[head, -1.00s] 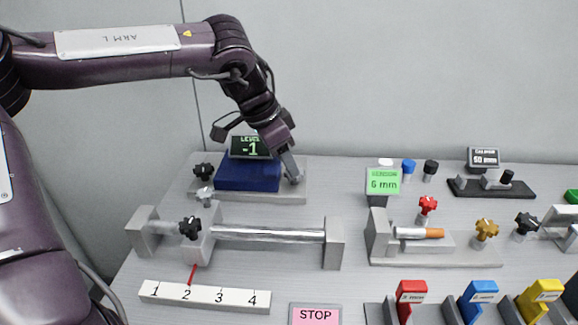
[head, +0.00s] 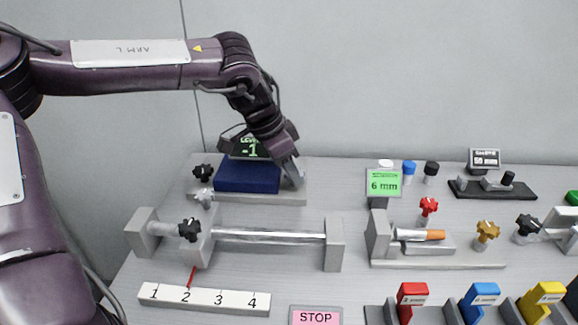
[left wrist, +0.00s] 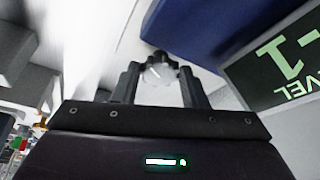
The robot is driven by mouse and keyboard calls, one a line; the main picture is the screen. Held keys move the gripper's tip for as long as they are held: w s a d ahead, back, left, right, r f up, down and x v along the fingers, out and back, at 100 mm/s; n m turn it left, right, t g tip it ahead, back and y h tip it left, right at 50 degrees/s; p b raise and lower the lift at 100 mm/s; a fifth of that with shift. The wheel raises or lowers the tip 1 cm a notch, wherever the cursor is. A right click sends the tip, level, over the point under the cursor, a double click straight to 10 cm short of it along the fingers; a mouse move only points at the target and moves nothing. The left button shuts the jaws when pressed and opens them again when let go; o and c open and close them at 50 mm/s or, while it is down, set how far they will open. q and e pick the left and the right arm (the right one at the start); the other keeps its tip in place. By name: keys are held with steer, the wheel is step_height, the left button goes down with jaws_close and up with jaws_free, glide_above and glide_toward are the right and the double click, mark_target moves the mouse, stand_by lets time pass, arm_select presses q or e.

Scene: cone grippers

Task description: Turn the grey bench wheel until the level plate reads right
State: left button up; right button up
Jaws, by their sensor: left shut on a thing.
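My left gripper (head: 290,172) points down at the right end of the grey base (head: 270,198) that carries the blue block (head: 247,177). It is shut on a small wheel (left wrist: 160,72), light grey with a darker top in the left wrist view; the fingers hide most of it in the head view. The level plate (head: 250,149) behind the block reads -1 in green on black, partly covered by my wrist; it also shows in the left wrist view (left wrist: 285,60). Another grey star wheel (head: 203,196) sits at the base's left front. My right gripper is out of view.
A black star knob (head: 203,172) stands left of the block. In front lies a slide rail (head: 268,234) with its black knob and a 1-to-4 scale (head: 205,299). A 6 mm gauge (head: 384,184) and a red knob (head: 428,206) stand to the right.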

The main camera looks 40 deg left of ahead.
arm_select(q)
steer(key=m+p, duration=0.2)
steer(key=m, duration=0.1)
steer(key=shift+w+a+r+g+h, duration=0.2)
steer(key=shift+g+h, duration=0.1)
steer(key=shift+g, duration=0.1)
steer(key=m+g+h+p, duration=0.1)
steer(key=m+p, duration=0.1)
steer(key=m, duration=0.2)
steer(key=shift+w+a+f, duration=0.1)
steer(key=shift+w, duration=0.05)
steer(key=shift+w+m+g+p, duration=0.15)
steer(key=shift+m+g+p, duration=0.35)
steer(key=shift+m, duration=0.7)
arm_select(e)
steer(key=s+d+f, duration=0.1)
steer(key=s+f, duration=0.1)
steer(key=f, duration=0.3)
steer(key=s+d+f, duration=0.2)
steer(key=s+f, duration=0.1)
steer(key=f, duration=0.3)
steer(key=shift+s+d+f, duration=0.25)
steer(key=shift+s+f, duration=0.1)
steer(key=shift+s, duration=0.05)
arm_select(q)
steer(key=o, duration=0.7)
steer(key=shift+f, duration=0.1)
